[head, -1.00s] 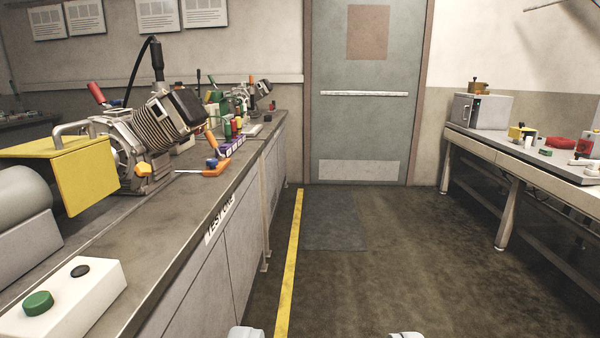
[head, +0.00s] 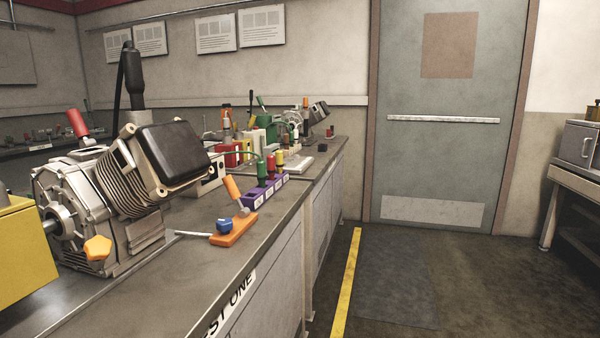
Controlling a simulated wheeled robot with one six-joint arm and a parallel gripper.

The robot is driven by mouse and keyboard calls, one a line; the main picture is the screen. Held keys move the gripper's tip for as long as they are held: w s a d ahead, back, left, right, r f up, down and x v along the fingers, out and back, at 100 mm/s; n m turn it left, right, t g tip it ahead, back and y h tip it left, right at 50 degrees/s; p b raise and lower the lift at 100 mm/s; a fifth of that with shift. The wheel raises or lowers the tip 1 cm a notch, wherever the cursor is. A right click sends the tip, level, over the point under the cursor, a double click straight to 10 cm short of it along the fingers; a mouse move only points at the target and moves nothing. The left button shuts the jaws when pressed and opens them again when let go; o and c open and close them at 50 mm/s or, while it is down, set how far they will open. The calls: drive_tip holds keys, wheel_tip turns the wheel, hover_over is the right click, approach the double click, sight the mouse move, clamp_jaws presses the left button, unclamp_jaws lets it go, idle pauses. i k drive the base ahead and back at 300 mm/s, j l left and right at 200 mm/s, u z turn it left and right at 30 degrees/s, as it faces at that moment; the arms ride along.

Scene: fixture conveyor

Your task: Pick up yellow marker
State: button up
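A small yellow marker (head: 280,159) stands upright at the far end of a row on the left bench. It is beside a red marker (head: 271,167) and a green marker (head: 262,172). They stand in a purple block holder (head: 262,192) with white labels. The yellow one is small in view and its lower part is hard to make out. My gripper is not in view, so its state does not show.
The left bench (head: 262,228) holds a large grey motor (head: 150,180) and an orange stand (head: 235,230) in front of the holder. Several small items crowd behind it. Free floor with a yellow line (head: 346,285) and dark mat (head: 390,285) lies to the right.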

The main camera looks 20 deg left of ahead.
sight(279, 164)
drive_tip(key=i, duration=1)
drive_tip(key=i+l+u, duration=0.1)
drive_tip(key=i, duration=0.95)
drive_tip(key=i+l, duration=0.1)
drive_tip(key=i, duration=0.9)
drive_tip(key=j+u, duration=0.05)
